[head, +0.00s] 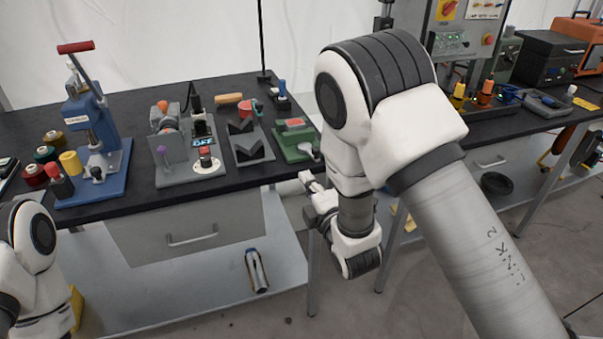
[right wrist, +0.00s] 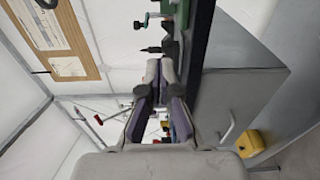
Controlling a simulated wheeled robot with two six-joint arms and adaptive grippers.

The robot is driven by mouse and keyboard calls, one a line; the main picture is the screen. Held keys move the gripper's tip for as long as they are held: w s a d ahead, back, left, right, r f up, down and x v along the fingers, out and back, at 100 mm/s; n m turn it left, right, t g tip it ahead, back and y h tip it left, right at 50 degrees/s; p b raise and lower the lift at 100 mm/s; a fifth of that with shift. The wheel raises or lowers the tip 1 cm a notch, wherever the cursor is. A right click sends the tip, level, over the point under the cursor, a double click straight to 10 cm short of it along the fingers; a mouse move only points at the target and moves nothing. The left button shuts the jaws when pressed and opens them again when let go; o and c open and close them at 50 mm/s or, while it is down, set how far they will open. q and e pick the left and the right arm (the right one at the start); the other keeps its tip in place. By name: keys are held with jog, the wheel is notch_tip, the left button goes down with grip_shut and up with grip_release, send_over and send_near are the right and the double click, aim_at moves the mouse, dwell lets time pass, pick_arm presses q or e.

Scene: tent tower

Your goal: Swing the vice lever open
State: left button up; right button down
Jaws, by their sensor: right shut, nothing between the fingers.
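A green fixture (head: 297,145) that looks like the vice stands near the right end of the left workbench. It has a reddish block on top and a small grey lever-like part (head: 308,150) at its front right. In the right wrist view a green body (right wrist: 181,14) shows at the top, with a dark pointed part beside it. My right gripper (head: 305,181) is just off the bench edge, in front of the fixture and apart from it. Its fingers (right wrist: 160,68) are shut and empty. Of my left side only arm links show, at the lower left.
A blue press (head: 92,125) with a red-handled lever, a grey fixture (head: 185,160) and V-blocks (head: 248,147) stand further left on the black bench (head: 215,195). A second bench (head: 505,120) stands at the right. Floor shows between the benches.

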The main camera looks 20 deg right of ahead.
aim_at(309, 156)
jog(key=w+d+p, duration=0.1)
jog(key=w, duration=0.2)
jog(key=w+d, duration=0.1)
jog(key=w, duration=0.1)
jog(key=w+d+p, duration=0.1)
jog(key=w, duration=0.2)
jog(key=shift+w+d+r+p, duration=0.15)
jog(key=shift+w+p, duration=0.15)
